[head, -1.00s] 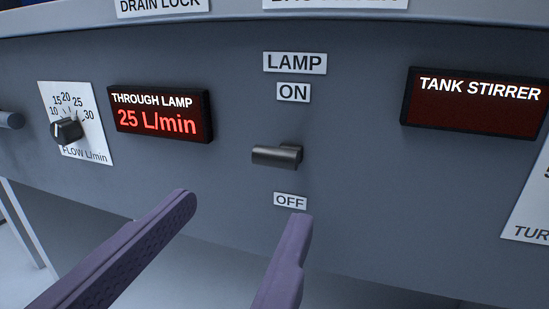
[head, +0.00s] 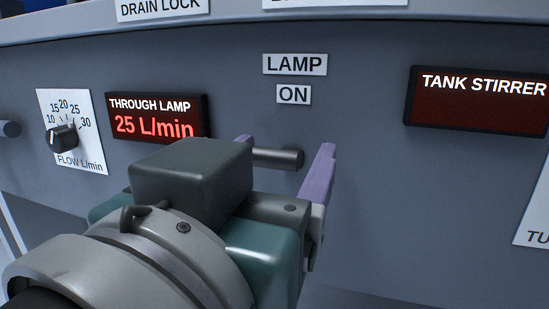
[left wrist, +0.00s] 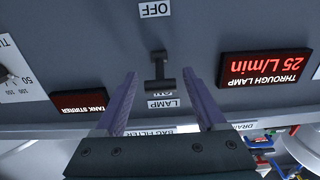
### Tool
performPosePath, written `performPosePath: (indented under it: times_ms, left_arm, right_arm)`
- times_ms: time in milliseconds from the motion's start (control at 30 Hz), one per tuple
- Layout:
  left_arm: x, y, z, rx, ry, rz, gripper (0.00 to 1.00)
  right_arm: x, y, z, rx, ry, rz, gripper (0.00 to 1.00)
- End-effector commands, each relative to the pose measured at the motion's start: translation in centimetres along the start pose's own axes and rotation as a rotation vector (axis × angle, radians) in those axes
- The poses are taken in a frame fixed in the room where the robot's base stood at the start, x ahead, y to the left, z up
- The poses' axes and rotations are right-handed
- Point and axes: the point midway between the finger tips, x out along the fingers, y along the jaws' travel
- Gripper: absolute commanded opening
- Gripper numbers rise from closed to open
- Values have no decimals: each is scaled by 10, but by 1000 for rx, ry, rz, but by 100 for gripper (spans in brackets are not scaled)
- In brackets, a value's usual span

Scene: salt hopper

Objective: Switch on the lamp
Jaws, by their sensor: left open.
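The dark lamp lever (head: 278,158) sticks out of the grey panel below the LAMP label (head: 295,64) and the ON label (head: 293,95). In the left wrist view, upside down, the lever (left wrist: 160,72) shows as a T shape between the OFF label (left wrist: 155,9) and the LAMP label (left wrist: 163,103). My left gripper (head: 284,151) is open, its purple fingers on either side of the lever. The left wrist view shows the left gripper's fingertips (left wrist: 160,76) flanking the lever's crossbar, with gaps on both sides. In the head view, the gripper body hides the OFF label.
A lit display (head: 155,117) reading 25 L/min is left of the lever, partly covered by my gripper. A flow knob (head: 62,138) is farther left. The dark tank stirrer display (head: 475,100) is at right. The panel between lever and stirrer display is clear.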

Motion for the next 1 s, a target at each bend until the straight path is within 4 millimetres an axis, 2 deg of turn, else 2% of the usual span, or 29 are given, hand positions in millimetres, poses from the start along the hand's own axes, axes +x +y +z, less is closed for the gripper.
performPosePath:
  times_ms: [100,733,1000]
  left_arm:
    - [0,0,0,0,0,0,71]
    - [0,0,0,1,0,0,0]
    - [0,0,-2,1,-6,0,0]
  right_arm:
    - [0,0,0,-2,0,1,72]
    - [0,2,1,-6,-2,4,72]
    - [-5,2,-1,-5,-2,4,72]
